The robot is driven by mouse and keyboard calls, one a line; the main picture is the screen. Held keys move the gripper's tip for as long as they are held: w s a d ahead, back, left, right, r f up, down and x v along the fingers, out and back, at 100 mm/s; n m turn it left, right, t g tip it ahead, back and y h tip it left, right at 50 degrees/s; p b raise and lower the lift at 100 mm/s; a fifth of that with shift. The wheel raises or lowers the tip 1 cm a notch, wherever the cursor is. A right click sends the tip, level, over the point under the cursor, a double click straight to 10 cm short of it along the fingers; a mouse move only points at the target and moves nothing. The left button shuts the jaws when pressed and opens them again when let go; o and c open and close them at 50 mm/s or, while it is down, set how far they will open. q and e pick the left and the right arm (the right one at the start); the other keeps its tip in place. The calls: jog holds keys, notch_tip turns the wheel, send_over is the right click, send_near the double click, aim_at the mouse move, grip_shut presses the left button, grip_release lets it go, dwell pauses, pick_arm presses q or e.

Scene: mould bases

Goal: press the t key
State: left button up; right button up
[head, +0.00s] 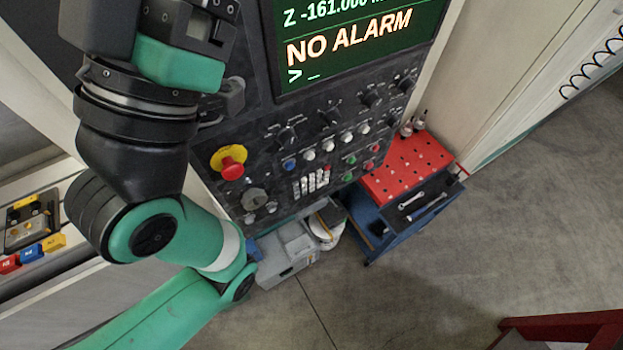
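No key marked t can be made out in the head view. A machine control panel (290,135) fills the middle, with knobs and coloured buttons too small to read. Its screen (360,40) shows a Z value, "NO ALARM" and an empty prompt line. My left arm rises from the bottom left, in front of the panel's left part. Its wrist is at the top left, and I cannot make out the gripper's fingers there. The wrist and arm hide part of the panel. My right gripper is out of view.
A red and yellow emergency stop button (230,165) sticks out of the panel near my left arm. A blue cart with a red perforated top (408,165) stands right of the panel, with wrenches (412,200) on it. Open floor (440,270) lies at the lower right.

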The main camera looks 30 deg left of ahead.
pick_arm(q)
grip_shut()
dwell(1.7)
